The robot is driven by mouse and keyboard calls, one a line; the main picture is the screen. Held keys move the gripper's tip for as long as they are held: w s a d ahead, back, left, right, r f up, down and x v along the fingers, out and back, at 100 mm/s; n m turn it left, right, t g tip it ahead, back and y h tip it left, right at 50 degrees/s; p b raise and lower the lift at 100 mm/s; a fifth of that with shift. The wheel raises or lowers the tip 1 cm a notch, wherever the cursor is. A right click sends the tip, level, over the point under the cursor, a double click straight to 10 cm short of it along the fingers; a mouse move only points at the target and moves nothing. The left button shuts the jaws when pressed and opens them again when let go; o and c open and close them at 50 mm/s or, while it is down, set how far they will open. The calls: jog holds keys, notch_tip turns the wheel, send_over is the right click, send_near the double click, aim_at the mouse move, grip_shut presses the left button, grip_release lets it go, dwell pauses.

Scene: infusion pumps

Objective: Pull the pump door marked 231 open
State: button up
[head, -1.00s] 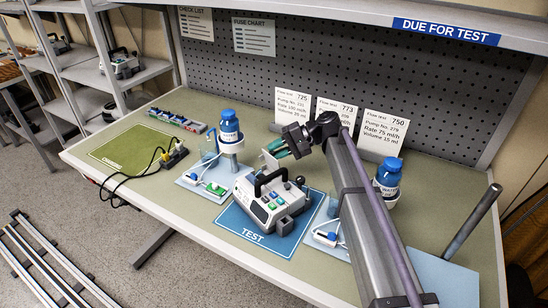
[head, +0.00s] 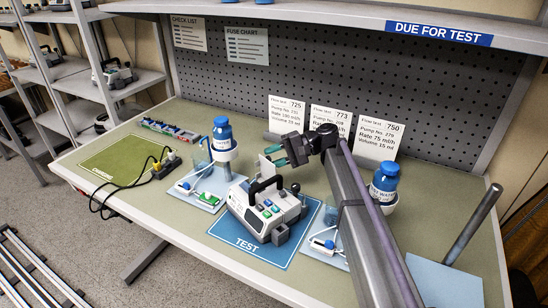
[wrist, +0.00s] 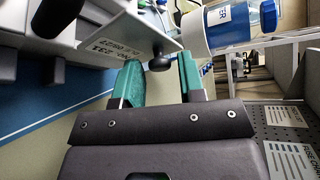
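The pump (head: 262,212) stands on the blue TEST mat (head: 245,247), with a black carrying handle on top. In the wrist view, a pale door plate (wrist: 118,36) carries upside-down print reading 231. A dark round knob (wrist: 159,62) sits at its edge. A pale plate (head: 268,164) also shows behind the pump in the head view, but how far the door stands from the body is unclear. My gripper (head: 276,157) is behind the pump. Its teal fingers (wrist: 160,72) are open, with the knob in line between their tips and gaps visible at both sides.
A blue-capped bottle (head: 222,137) stands left of the pump, and another (head: 385,180) stands right of my arm. Trays with tubing flank the mat. Three flow test cards (head: 328,118) stand behind. A power strip (head: 167,165) with black cables lies left.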

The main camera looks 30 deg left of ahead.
jog(key=shift+o, duration=0.8)
